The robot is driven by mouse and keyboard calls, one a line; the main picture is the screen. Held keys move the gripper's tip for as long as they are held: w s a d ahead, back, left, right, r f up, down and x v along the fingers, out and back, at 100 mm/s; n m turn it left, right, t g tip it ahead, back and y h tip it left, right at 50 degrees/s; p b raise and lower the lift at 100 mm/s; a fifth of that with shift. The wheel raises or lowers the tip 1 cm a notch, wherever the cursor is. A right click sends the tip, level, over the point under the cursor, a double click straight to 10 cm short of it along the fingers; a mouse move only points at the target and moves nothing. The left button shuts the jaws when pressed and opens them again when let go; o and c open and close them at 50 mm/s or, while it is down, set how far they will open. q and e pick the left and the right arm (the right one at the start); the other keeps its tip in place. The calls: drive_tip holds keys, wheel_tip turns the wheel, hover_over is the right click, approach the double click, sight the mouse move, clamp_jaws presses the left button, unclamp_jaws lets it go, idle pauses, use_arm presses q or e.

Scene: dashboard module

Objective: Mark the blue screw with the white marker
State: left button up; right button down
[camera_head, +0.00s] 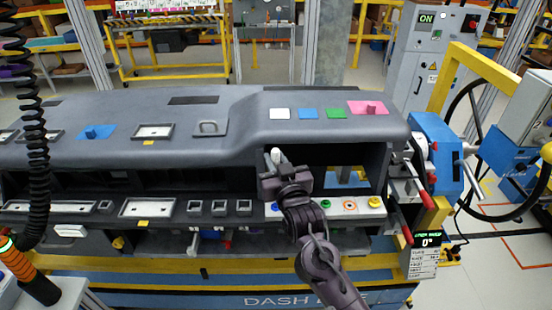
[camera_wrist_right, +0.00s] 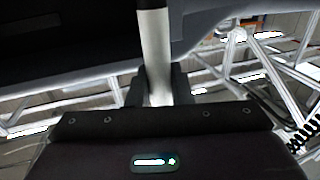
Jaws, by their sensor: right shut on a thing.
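My right gripper (camera_head: 272,165) is shut on the white marker (camera_head: 275,153), whose pale end sticks up above the fingers in the head view. In the right wrist view the white marker (camera_wrist_right: 153,50) stands between the fingers (camera_wrist_right: 158,88) as a long pale shaft. The gripper is in front of the dashboard module, at the left side of its open bay. The blue screw (camera_head: 272,207) is on the lower front ledge, just below and left of my right wrist, and partly hidden by it. My left gripper is not in view.
Green (camera_head: 326,204), orange-and-white (camera_head: 349,205) and yellow (camera_head: 374,202) round parts line the ledge to the right. The dashboard's top (camera_head: 240,105) overhangs the bay. Red-handled clamps (camera_head: 421,198) stand at the right end. A black coiled hose (camera_head: 36,140) hangs at left.

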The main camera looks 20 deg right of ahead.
drive_tip(key=shift+s+r+p, duration=0.1)
drive_tip(key=shift+r+p, duration=0.05)
drive_tip(key=shift+p, duration=0.2)
drive_tip(key=shift+f+b, duration=1.5)
drive_tip(key=shift+f, duration=1.3)
drive_tip(key=shift+f, duration=0.35)
drive_tip(key=shift+r, duration=0.15)
drive_tip(key=shift+r+p, duration=2.25)
drive_tip(key=shift+r, duration=0.2)
